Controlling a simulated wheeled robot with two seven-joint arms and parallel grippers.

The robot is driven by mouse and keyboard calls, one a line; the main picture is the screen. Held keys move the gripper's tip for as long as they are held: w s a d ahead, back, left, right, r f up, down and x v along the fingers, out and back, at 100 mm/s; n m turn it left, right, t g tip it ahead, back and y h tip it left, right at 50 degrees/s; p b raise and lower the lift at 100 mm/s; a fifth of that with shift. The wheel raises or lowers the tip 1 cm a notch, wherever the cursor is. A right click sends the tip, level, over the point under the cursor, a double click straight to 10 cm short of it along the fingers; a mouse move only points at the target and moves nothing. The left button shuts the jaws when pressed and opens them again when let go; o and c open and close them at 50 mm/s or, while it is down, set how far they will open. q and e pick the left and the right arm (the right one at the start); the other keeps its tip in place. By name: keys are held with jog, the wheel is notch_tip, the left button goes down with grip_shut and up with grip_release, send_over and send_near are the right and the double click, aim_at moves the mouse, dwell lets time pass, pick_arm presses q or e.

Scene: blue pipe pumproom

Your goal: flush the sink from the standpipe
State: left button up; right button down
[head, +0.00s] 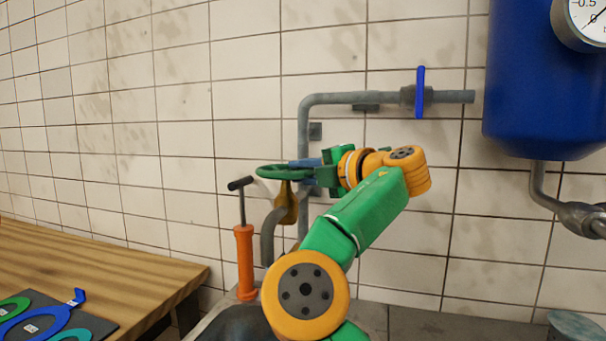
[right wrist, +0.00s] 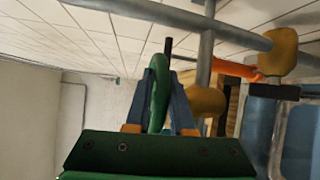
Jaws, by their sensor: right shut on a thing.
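The standpipe's green handwheel (head: 272,172) sits on a brass valve body (head: 287,208) with a grey spout (head: 268,240) curving down. My right gripper (head: 300,172) reaches the wheel from the right and is shut on its rim. In the right wrist view, the green wheel rim (right wrist: 159,100) lies between the blue fingers of my right gripper (right wrist: 169,92). The dark sink (head: 240,324) is below the spout, partly hidden by my right arm. No water shows at the spout, though its mouth is hard to see. My left gripper is not in view.
An orange hand pump (head: 245,262) with a black handle stands beside the sink. A wooden bench (head: 95,258) is at left, with coloured rings on a dark mat. A grey pipe with a blue lever (head: 421,92) runs along the wall. A blue tank (head: 540,90) hangs at right.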

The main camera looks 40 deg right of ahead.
jog(key=shift+w+d+r+n+y+p, duration=0.15)
jog(key=shift+n+y+p, duration=0.15)
jog(key=shift+n+y, duration=0.3)
jog(key=n+g+y+p, duration=0.1)
jog(key=n+y+p, duration=0.2)
jog(key=y+p, duration=0.1)
jog(key=w+n+g+y+p, duration=0.1)
jog(key=n+y+p, duration=0.1)
jog(key=y+p, duration=0.2)
jog(key=shift+w+d+n+p, duration=0.15)
jog(key=shift+n+p, duration=0.25)
jog(key=shift+p, duration=0.65)
jog(key=shift+f, duration=0.2)
